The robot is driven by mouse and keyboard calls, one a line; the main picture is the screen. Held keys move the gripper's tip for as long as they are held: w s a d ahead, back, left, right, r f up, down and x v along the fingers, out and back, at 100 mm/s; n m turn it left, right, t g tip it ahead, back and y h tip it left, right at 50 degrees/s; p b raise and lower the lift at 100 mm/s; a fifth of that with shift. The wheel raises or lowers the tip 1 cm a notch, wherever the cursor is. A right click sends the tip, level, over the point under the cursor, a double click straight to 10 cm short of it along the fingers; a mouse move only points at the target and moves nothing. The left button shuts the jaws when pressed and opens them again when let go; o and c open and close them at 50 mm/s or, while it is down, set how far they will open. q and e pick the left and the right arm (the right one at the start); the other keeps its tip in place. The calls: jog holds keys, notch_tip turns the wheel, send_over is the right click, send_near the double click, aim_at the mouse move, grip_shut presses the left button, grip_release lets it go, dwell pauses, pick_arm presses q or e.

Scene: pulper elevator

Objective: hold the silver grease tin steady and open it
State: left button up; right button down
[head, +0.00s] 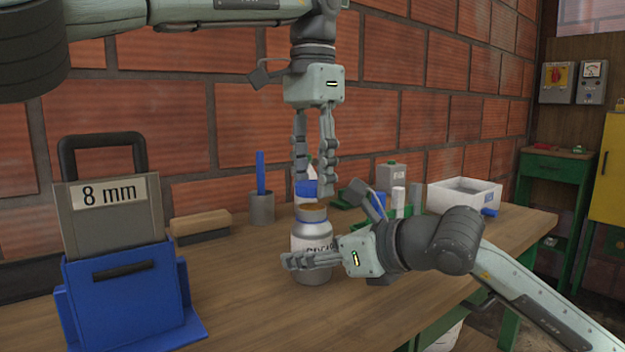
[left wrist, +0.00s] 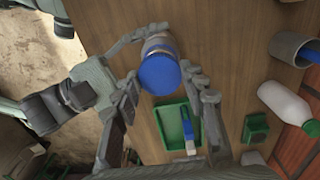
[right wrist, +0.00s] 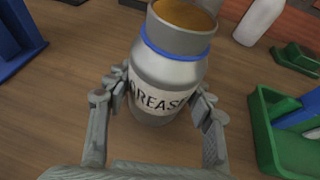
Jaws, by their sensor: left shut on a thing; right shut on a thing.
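The silver grease tin (head: 313,228) stands upright on the workbench, its mouth uncovered and brown grease showing inside. In the right wrist view the tin (right wrist: 168,70) has a blue ring near the neck and a label reading GREASE. My right gripper (head: 312,262) is shut around its lower body, with fingers on both sides in the right wrist view (right wrist: 157,98). My left gripper (head: 315,190) points down above the tin and is shut on the blue lid (head: 306,188). The lid (left wrist: 158,72) sits between its fingers, hiding part of the tin, and is apart from it.
A blue holder (head: 130,300) with an 8 mm plate stands at left. A brush (head: 200,225) and a grey cup (head: 261,208) are behind the tin. A green tray (left wrist: 176,125), a white bottle (left wrist: 285,105) and a white bin (head: 464,195) are nearby. The front bench is clear.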

aim_at(312, 183)
pick_arm(q)
jog(key=shift+r, duration=1.6)
pick_arm(e)
jog(key=c, duration=0.5)
grip_release()
jog(key=shift+c, duration=0.2)
